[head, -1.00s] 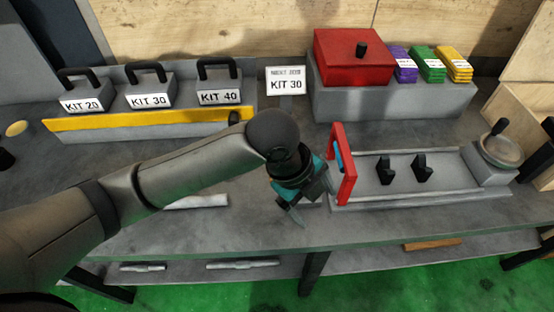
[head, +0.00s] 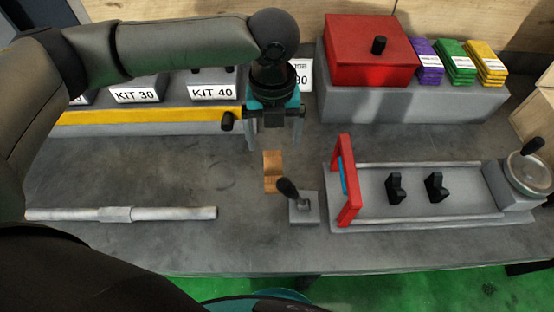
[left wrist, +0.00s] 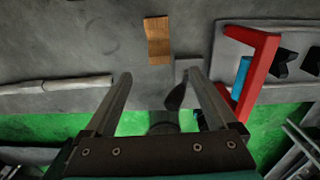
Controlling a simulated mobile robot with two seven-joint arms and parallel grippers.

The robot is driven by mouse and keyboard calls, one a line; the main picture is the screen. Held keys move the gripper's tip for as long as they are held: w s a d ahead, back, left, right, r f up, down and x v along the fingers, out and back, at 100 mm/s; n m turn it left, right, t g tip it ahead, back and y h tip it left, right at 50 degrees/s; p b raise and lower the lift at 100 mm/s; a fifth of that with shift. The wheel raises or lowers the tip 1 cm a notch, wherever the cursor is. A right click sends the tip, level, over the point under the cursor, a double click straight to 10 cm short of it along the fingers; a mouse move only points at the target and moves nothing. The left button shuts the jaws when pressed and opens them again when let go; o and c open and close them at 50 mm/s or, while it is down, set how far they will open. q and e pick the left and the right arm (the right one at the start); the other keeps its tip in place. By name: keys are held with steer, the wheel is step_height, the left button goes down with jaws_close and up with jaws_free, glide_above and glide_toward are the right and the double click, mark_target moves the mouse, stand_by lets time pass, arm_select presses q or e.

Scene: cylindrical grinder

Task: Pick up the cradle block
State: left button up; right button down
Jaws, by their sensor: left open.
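The cradle block appears to be the small brown wood-like block (head: 273,172) lying on the grey bench, left of a small grey lever base. It also shows in the left wrist view (left wrist: 158,40), beyond the fingertips. My left gripper (head: 273,146) points down with its fingers apart, above and behind the block in the head view. In the left wrist view its open fingers (left wrist: 159,76) have nothing between them that they touch. My right gripper is not seen.
A grey lever base (head: 304,208) with a black handle stands close to the block. A red-ended grinder fixture (head: 347,182) is to the right. A grey stepped shaft (head: 120,214) lies left. Kit blocks (head: 212,92) and a red box (head: 368,50) stand behind.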

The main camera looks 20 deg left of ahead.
arm_select(q)
steer(key=b, duration=0.1)
glide_above(274, 176)
step_height(274, 176, down, 6)
steer(key=shift+w+a+r, duration=0.1)
step_height(274, 176, down, 2)
steer(key=shift+f, duration=0.2)
steer(key=shift+f+b, duration=0.3)
steer(key=shift+f, duration=0.55)
step_height(274, 176, down, 4)
steer(key=shift+f+b, duration=0.15)
steer(key=shift+b, duration=0.4)
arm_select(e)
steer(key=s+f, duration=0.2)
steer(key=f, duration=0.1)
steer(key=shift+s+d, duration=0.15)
arm_select(q)
jaws_close()
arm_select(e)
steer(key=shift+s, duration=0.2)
